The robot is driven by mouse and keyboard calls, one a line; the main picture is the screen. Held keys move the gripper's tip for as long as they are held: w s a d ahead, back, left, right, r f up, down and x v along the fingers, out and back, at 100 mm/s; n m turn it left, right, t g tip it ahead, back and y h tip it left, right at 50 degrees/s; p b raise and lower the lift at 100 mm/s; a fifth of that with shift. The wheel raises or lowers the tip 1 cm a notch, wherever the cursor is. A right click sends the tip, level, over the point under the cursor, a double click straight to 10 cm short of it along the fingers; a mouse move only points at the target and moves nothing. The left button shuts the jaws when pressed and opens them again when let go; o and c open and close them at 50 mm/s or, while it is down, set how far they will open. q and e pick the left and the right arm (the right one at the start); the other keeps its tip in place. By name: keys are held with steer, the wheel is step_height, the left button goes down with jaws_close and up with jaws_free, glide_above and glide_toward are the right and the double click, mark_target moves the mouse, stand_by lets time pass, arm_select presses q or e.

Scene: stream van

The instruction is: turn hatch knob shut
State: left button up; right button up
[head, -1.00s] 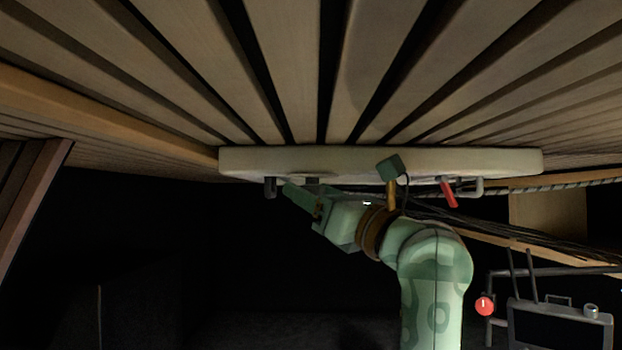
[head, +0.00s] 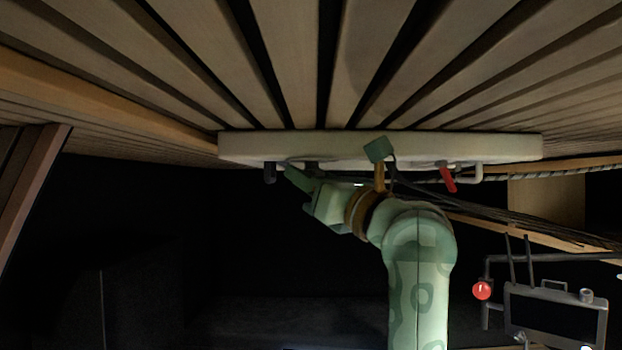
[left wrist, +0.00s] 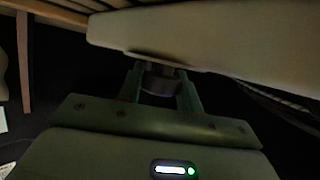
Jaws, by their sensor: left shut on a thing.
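The hatch (head: 400,147) is a pale rounded panel set in the slatted wooden ceiling, seen edge-on in the head view. Its underside also shows in the left wrist view (left wrist: 200,35). A dark round knob (left wrist: 160,82) hangs below it and is mostly hidden in the head view. My left gripper (left wrist: 161,88) is shut on this knob, one finger on each side, close under the panel. In the head view the left gripper (head: 300,176) reaches up to the panel's left part. My right gripper is not in view.
A black bracket (head: 269,173) hangs at the hatch's left end. A red lever (head: 448,179) and a grey handle (head: 478,173) hang at its right. Cables (head: 520,222) run to the right. A framed device (head: 555,315) and a red ball (head: 481,291) stand lower right.

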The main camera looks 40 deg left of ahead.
arm_select(q)
steer(key=m+t+h, duration=0.1)
steer(key=m+t, duration=0.1)
steer(key=t, duration=0.2)
steer(key=m+t+h, duration=0.1)
steer(key=t, duration=0.2)
steer(key=m+t+h, duration=0.2)
steer(key=t, duration=0.1)
steer(key=m+t+h+b, duration=0.1)
steer(key=m+t, duration=0.1)
steer(key=t, duration=0.1)
steer(key=shift+h, duration=0.4)
steer(key=shift+w+m+t+h+b, duration=0.1)
steer(key=shift+m+t+h+b, duration=0.25)
steer(key=shift+m+t+h, duration=0.95)
steer(key=shift+m+t+h+b, duration=0.35)
steer(key=shift+m+t+h, duration=0.5)
steer(key=shift+h, duration=0.85)
steer(key=shift+t+h, duration=0.3)
steer(key=shift+t, duration=0.05)
steer(key=o, duration=1)
steer(key=shift+w, duration=0.1)
steer(key=b+v, duration=0.9)
steer(key=v, duration=0.7)
steer(key=shift+s+d, duration=0.1)
steer(key=shift+s, duration=0.1)
